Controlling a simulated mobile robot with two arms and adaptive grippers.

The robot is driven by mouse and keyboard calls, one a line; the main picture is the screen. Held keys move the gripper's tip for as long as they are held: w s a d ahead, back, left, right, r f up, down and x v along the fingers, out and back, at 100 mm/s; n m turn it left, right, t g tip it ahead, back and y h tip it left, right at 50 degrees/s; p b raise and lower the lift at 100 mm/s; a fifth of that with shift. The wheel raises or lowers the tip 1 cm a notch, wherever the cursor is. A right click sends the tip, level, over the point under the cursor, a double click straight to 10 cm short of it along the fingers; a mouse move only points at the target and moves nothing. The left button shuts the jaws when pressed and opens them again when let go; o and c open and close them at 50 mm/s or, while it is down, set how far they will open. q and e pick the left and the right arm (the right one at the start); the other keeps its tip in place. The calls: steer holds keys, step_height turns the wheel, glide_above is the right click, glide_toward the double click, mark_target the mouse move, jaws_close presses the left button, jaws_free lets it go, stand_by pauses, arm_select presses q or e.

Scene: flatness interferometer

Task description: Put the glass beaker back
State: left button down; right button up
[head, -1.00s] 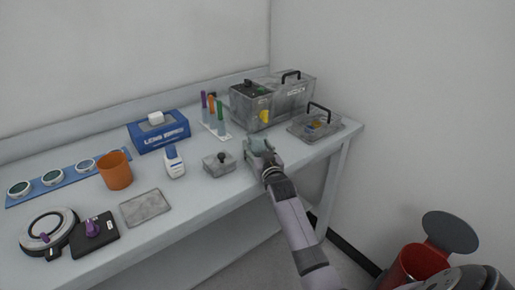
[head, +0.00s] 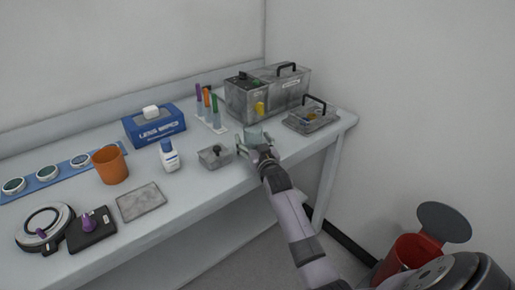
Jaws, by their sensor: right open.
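The glass beaker (head: 253,136) is a small pale greenish vessel on the bench, between the small grey lidded box and the large grey instrument. My right gripper (head: 255,149) is at the beaker with its fingers open, on the near side of it. I cannot tell whether the fingers touch the glass. The arm hides part of the beaker's lower right side. My left gripper is not in view.
A small grey box with a black knob (head: 215,155) stands just left of the gripper. A test tube rack (head: 212,123) and the grey instrument (head: 254,101) stand behind. A handled grey tray (head: 298,124) lies right. A white bottle (head: 169,156) and orange cup (head: 111,166) stand left.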

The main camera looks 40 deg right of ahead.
steer(key=v, duration=1.2)
steer(key=shift+w, duration=0.1)
